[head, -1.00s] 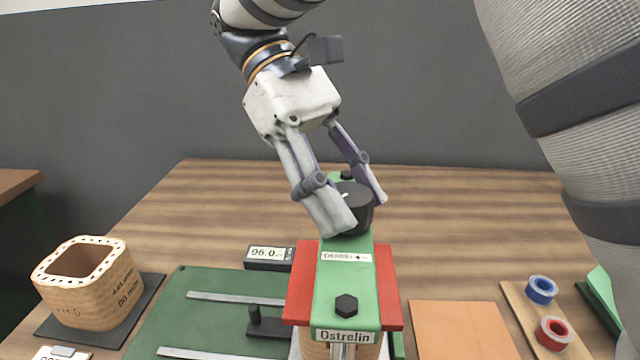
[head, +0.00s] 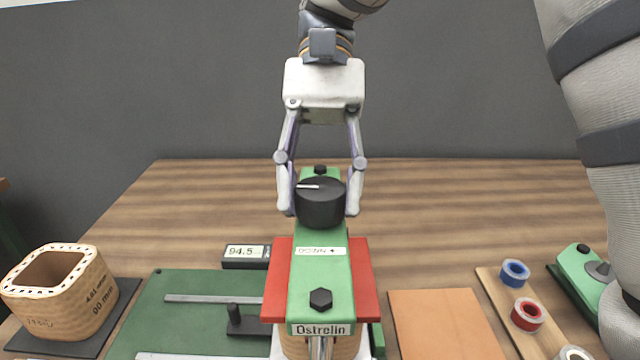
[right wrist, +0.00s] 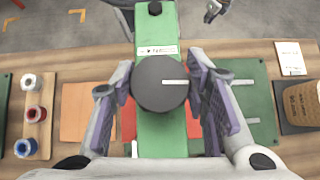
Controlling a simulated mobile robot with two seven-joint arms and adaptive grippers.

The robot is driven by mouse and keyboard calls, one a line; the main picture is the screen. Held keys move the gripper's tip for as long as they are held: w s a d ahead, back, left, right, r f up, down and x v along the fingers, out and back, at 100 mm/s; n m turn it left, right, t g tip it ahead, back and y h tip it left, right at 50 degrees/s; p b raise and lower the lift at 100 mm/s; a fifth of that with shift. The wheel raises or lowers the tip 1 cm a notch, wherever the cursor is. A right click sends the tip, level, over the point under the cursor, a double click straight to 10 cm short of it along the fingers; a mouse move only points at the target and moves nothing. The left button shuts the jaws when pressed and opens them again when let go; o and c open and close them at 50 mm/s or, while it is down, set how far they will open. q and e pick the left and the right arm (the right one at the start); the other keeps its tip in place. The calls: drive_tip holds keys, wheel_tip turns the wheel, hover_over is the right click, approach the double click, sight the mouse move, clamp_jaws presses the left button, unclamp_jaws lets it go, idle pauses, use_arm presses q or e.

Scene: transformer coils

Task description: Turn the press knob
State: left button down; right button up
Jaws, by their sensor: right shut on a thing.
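The press knob (head: 320,206) is a black round knob with a white pointer line, on the green top beam of the press (head: 320,278). In the head view the line points left. My right gripper (head: 320,200) comes down from above, one finger on each side of the knob, and is shut on it. The knob also shows in the right wrist view (right wrist: 161,83) between the two fingers. The small display (head: 246,254) left of the press reads 94.5. Red plates (head: 363,280) sit under the green beam.
A wooden coil former (head: 85,310) stands on a dark mat at the left, beside a green board with rails (head: 190,283). At the right are an orange-brown pad (head: 440,325), a strip with blue (head: 514,272) and red (head: 529,314) rolls, and a green device (head: 580,270). The table behind the press is clear.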

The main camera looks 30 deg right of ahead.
drive_tip(key=shift+m+t+y, duration=0.9)
drive_tip(key=shift+m, duration=0.7)
drive_tip(key=o, duration=1.1)
drive_tip(key=shift+s, duration=0.1)
drive_tip(key=shift+o, duration=0.2)
drive_tip(key=v, duration=0.7)
drive_tip(key=shift+d+r, duration=0.2)
